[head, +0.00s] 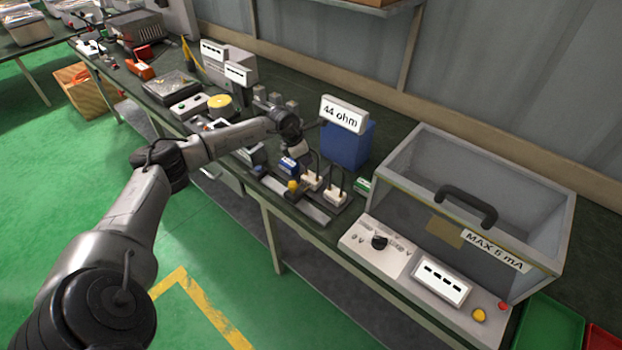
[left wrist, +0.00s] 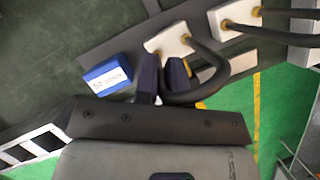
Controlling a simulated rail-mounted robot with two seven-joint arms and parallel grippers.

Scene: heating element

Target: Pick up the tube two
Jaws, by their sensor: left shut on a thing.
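My left gripper (head: 297,152) reaches down over the workbench from the left in the head view. In the left wrist view its two dark fingers (left wrist: 163,80) are close together, beside a white block with a curved black tube (left wrist: 213,62). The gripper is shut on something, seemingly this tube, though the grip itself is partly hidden. The white block (head: 312,181) sits on the grey strip in the head view. A second white block (head: 335,197) with its own black tube stands to its right. I cannot read which one is tube two.
A small blue labelled block (left wrist: 112,75) lies beside the fingers. Behind the gripper stands a blue box (head: 347,145) with a "44 ohm" sign (head: 344,115). A clear-walled case (head: 478,190) with a black handle is to the right. Meters and switches crowd the bench to the left.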

